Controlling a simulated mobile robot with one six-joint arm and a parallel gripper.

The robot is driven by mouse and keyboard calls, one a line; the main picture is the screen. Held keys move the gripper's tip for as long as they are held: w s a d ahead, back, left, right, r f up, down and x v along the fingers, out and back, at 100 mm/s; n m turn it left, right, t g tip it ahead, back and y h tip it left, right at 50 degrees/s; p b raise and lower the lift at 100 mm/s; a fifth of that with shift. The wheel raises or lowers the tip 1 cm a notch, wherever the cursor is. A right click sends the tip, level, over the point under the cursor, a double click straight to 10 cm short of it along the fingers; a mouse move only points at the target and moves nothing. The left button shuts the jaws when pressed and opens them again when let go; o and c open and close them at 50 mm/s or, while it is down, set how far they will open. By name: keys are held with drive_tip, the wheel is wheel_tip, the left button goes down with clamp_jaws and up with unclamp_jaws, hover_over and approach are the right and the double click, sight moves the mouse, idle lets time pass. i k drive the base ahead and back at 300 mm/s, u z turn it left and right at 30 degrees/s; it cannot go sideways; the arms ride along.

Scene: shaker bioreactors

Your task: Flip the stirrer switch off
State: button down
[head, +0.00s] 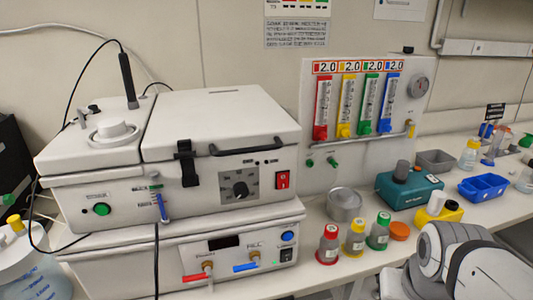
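A large white shaker bath (225,115) stands at the left of the bench. A red rocker switch (282,180) is on its front, right of a black dial (240,189). A round green button (102,209) is at the front left under a small label. A dark rocker switch (286,255) is on the lower unit (230,250). The labels are too small to read, so I cannot tell which control is the stirrer switch, or its position. My white arm (465,260) shows at the lower right; my gripper is not in view.
Three capped bottles, red (328,245), yellow (354,238) and green (378,232), stand right of the bath. Behind them are a metal pot (344,204) and a teal device (410,190). A black cable (156,265) hangs down the bath's front.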

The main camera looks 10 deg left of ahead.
sight(286, 255)
drive_tip(key=u, duration=1.55)
drive_tip(key=k, duration=1.3)
drive_tip(key=i, duration=0.45)
drive_tip(key=z, duration=0.05)
